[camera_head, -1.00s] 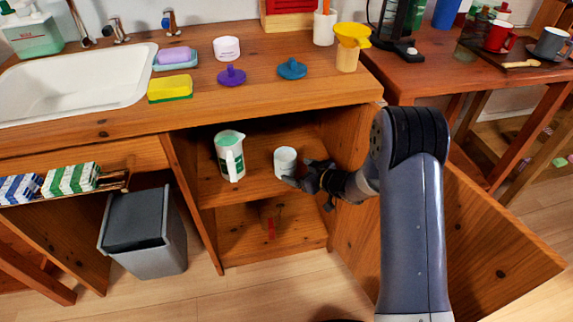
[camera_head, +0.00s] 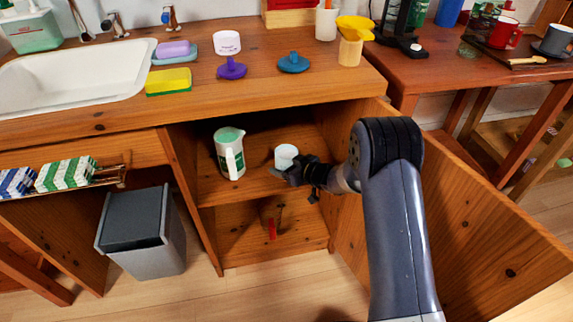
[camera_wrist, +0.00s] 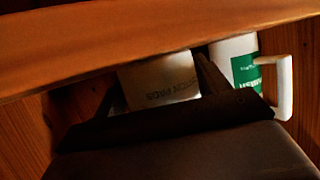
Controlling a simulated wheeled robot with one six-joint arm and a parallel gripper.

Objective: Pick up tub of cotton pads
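The tub of cotton pads (camera_head: 286,154) is a small white cylinder standing upright on the upper shelf inside the open cabinet. My gripper (camera_head: 285,171) is at the tub's front, low down, and hides part of its lower side. In the wrist view the tub (camera_wrist: 160,82) shows dark lettering on its side and lies between the two fingers of my gripper (camera_wrist: 165,88), one on each side. The fingers look spread; whether they touch the tub is too dark to tell.
A white and green jug (camera_head: 230,155) stands left of the tub, its handle also close in the wrist view (camera_wrist: 284,85). The countertop (camera_head: 200,110) overhangs the shelf. The open cabinet door (camera_head: 490,235) is to the right. A grey bin (camera_head: 140,235) stands at the left.

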